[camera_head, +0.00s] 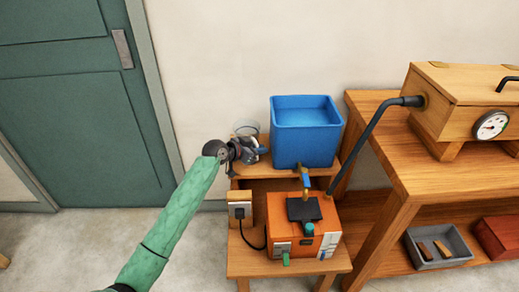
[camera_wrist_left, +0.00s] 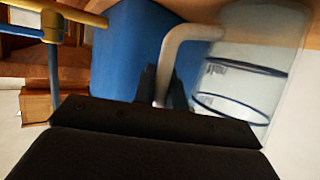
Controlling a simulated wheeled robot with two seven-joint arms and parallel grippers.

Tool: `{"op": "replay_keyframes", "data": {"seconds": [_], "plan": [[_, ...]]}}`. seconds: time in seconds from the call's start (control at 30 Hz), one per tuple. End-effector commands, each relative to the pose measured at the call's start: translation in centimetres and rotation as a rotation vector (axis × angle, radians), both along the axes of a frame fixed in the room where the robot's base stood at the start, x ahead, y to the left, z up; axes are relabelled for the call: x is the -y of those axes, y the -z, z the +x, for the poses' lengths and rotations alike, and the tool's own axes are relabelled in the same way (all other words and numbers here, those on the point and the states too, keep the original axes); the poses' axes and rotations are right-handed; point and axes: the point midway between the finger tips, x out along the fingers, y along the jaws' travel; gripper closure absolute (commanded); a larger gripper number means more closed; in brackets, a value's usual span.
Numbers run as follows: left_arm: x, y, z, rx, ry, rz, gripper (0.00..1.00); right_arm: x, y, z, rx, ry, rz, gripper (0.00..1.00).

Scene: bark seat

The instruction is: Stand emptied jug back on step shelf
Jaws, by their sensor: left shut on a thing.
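The clear jug (camera_wrist_left: 245,75) shows large in the left wrist view, with a pale handle and dark ring lines; it looks empty. In the head view only its clear rim (camera_head: 246,128) shows behind my left gripper (camera_head: 262,150). My left gripper is shut on the jug's handle; its dark fingers (camera_wrist_left: 164,88) lie either side of the handle in the wrist view. The wooden step shelf (camera_head: 247,171) is below the jug, with the blue tank on its upper step. I cannot tell whether the jug's base touches the wood. My right gripper is out of view.
The blue tank (camera_head: 304,150) stands close to the right of the jug. An orange box (camera_head: 287,238) with a tap above it sits on the lower step, beside a socket (camera_head: 240,210). A wooden bench (camera_head: 440,178) with a wooden chest (camera_head: 462,95) and dark pipe is to the right.

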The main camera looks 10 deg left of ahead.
Motion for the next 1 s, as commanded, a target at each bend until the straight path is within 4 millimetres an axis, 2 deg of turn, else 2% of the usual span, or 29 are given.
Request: {"op": "replay_keyframes", "data": {"seconds": [0.23, 0.27, 0.37, 0.73, 0.9, 1.0], "plan": [[0.0, 0.2, 0.0, 0.000, 0.000, 0.000, 1.00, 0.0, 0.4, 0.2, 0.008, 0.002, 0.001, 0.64], [0.0, 0.2, 0.0, 0.000, 0.000, 0.000, 0.83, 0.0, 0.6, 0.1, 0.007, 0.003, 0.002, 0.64], [0.0, 0.2, 0.0, -0.001, 0.000, -0.001, 0.66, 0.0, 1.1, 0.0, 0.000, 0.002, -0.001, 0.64], [0.0, -0.1, 0.0, -0.001, 0.000, -0.001, 0.66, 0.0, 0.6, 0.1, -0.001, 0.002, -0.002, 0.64], [-1.4, -0.7, -1.5, -0.001, -0.001, 0.001, 0.66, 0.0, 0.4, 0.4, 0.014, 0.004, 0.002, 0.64], [-2.5, -1.4, -2.9, 0.000, -0.001, 0.002, 0.66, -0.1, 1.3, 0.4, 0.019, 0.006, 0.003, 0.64]]}}
